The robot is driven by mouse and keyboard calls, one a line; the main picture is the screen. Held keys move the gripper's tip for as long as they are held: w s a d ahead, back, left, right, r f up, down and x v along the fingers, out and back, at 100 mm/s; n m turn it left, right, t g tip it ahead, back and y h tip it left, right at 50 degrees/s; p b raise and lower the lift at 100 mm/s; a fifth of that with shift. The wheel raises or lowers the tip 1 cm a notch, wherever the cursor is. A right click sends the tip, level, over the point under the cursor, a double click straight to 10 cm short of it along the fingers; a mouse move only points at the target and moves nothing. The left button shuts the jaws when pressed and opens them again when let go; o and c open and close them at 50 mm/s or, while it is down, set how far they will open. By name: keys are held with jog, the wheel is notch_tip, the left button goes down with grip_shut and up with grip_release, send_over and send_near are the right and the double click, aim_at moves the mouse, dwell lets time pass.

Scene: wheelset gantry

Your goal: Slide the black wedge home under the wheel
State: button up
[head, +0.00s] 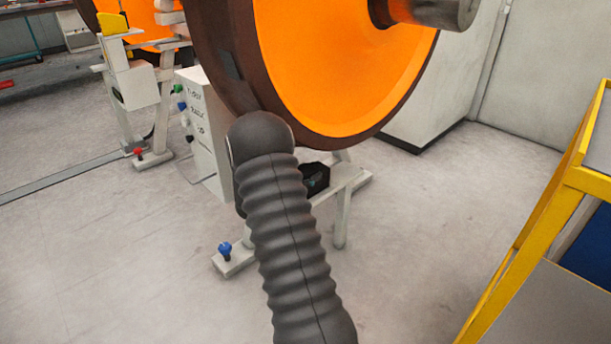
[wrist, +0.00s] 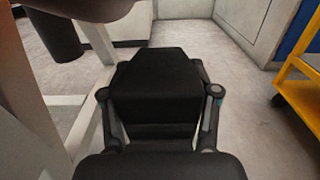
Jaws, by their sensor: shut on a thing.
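The black wedge (wrist: 158,85) fills the middle of the wrist view, its narrower end pointing away from me. My gripper (wrist: 160,95) is shut on it, with one finger on each side. The large wheel (head: 335,70) has an orange face and a dark brown rim. The underside of a dark brown curved part, likely its rim, shows at the top left of the wrist view (wrist: 85,8). Whether the wedge touches the wheel is hidden.
A white stand (head: 343,215) has its legs under the wheel. A white control box (head: 203,130) with coloured buttons stands left of my arm. A yellow-framed trolley (head: 545,215) stands at the right. The floor (head: 420,240) between stand and trolley is clear.

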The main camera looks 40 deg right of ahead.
jog(key=o, duration=1.6)
jog(key=shift+o, duration=0.2)
jog(key=shift+a, duration=0.1)
jog(key=a, duration=1)
jog(key=shift+s+a, duration=0.25)
jog(key=shift+s, duration=0.15)
jog(key=shift+s+a, duration=0.1)
jog(key=shift+a, duration=0.55)
jog(key=shift+r, duration=0.15)
